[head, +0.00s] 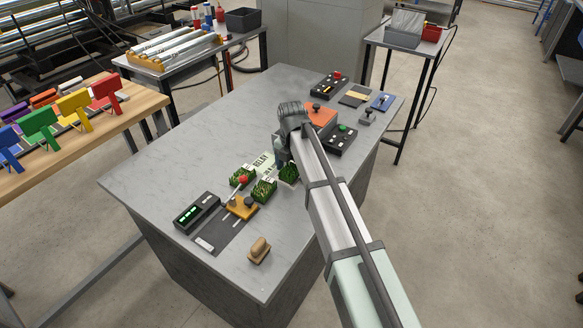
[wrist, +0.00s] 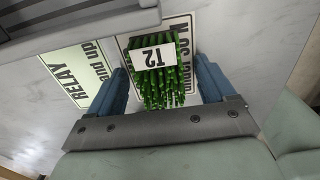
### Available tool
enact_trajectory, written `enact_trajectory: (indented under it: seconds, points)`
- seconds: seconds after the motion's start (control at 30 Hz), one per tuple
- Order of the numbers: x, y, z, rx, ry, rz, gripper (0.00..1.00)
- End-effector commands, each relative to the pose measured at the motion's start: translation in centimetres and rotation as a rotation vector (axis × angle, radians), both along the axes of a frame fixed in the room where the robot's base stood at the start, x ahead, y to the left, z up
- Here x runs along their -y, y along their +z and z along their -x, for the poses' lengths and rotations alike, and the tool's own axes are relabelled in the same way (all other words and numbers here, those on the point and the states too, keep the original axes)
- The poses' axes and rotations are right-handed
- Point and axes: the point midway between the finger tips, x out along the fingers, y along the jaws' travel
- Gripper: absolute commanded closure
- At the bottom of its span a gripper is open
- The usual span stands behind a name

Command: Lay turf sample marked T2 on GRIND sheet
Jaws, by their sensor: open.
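The turf sample marked T2 (wrist: 158,75) is a small green block with a white label. It sits over a white printed sheet (wrist: 186,28) whose lettering is only partly visible, so I cannot read its title. In the head view, a green turf block (head: 289,174) shows just below my gripper (head: 283,158), partly hidden by the arm. My gripper's blue fingers also show in the wrist view (wrist: 163,75). They are open, one on each side of T2, with gaps beside it. I cannot make out a sheet reading GRIND.
A RELAY sheet (wrist: 75,75) lies beside the printed sheet. Two more turf blocks (head: 242,177) (head: 264,190), a dark display box (head: 197,212) and a wooden-handled block (head: 259,250) stand nearby. An orange item (head: 321,115) lies behind the arm. The table's left part is clear.

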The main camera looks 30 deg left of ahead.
Motion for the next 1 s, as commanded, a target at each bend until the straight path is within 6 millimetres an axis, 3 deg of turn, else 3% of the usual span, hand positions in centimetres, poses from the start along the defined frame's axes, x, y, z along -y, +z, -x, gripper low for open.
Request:
enact_trajectory:
  seconds: [0.27, 0.7, 1.0]
  points:
    - [-0.1, 1.4, 0.0, 0.001, 0.000, -0.001, 0.17]
    - [-0.1, 8.9, -0.1, 0.001, 0.000, -0.002, 0.17]
    - [0.0, 11.9, 0.0, 0.001, 0.000, -0.001, 0.17]
